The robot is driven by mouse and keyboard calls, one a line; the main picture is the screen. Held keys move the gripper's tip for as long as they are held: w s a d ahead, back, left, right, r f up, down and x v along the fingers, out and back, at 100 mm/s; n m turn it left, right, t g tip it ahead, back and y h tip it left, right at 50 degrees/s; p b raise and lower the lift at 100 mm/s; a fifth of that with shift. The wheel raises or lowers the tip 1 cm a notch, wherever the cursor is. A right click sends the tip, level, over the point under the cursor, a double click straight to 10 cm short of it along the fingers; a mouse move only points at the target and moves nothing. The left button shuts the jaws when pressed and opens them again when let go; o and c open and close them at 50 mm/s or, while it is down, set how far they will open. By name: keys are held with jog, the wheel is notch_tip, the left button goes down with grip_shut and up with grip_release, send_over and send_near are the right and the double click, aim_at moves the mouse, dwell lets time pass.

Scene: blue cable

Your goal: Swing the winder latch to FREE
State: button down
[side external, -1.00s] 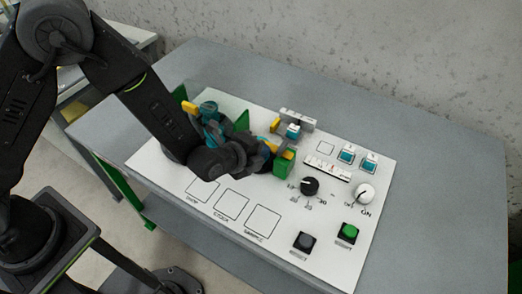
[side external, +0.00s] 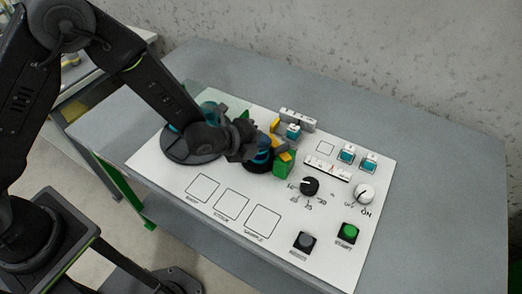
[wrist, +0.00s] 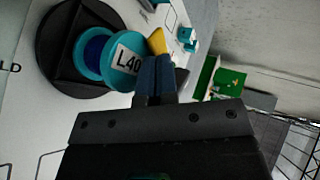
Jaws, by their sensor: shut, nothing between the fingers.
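In the wrist view my gripper (wrist: 155,62) is shut and empty. Its fingertips are close to a yellow piece (wrist: 158,40), which looks like the winder latch. I cannot tell whether they touch. A teal and blue spool (wrist: 118,66) marked L40 lies just left of the fingers, over a black round base (wrist: 55,65). In the side view, my dark wrist covers much of the winder area, so the latch's position is hard to read.
A green block (side external: 285,164) stands right of my wrist on the white panel (side external: 325,222). Nearby are a black dial (side external: 310,187), a white knob (side external: 364,194), a green button (side external: 349,232) and two teal switches. The panel's front squares (side external: 232,204) are empty.

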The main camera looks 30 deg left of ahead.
jog(key=shift+w+d, duration=0.15)
jog(key=shift+w, duration=1.25)
jog(key=v, duration=1.3)
jog(key=shift+s+r, duration=0.2)
jog(key=shift+s, duration=0.1)
